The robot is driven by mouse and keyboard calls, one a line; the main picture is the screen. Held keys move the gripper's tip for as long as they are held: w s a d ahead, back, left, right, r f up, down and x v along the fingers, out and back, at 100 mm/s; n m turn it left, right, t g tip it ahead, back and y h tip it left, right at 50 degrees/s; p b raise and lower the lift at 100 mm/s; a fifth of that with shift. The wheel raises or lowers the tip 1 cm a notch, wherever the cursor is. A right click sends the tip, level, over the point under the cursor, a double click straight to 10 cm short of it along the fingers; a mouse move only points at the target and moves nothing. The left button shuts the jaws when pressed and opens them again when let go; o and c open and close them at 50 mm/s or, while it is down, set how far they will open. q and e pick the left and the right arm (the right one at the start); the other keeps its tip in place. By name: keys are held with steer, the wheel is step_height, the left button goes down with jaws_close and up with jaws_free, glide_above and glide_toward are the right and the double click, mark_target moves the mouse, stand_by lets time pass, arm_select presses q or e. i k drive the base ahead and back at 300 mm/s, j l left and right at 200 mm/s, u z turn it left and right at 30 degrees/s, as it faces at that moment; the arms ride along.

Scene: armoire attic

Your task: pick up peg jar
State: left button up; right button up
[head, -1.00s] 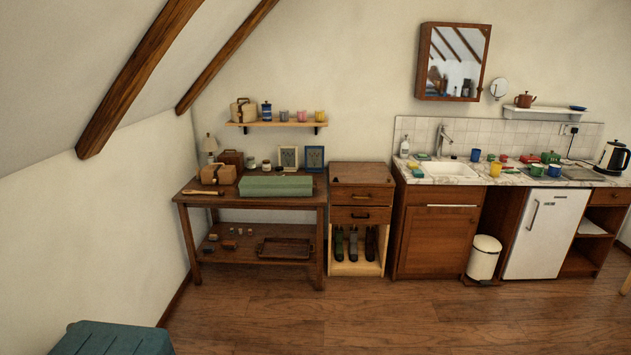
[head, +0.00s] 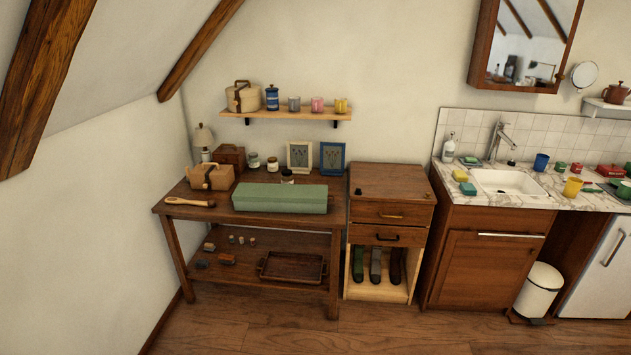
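Several small jars stand on the wooden table in the head view. One pale jar with a dark lid (head: 254,160) and another jar (head: 272,164) stand at the back, left of the picture frames. A third, dark-lidded jar (head: 287,177) stands just behind the long green box, which hides its lower part. I cannot tell from here which one is the peg jar; their contents are too small to make out. Neither of my grippers is in view.
The long green box (head: 280,198) lies along the table's front edge. A basket (head: 210,177), a wooden brush (head: 190,202) and a lamp (head: 203,138) are at left. A shelf (head: 285,115) hangs above.

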mark_target(285, 179)
steer(key=i+l+u, duration=0.15)
steer(key=i, duration=0.2)
steer(key=i+l+u, duration=0.15)
steer(key=i, duration=0.25)
steer(key=i+j+u, duration=0.2)
steer(key=i, duration=0.2)
steer(key=i+j+u, duration=0.2)
steer(key=i, duration=0.2)
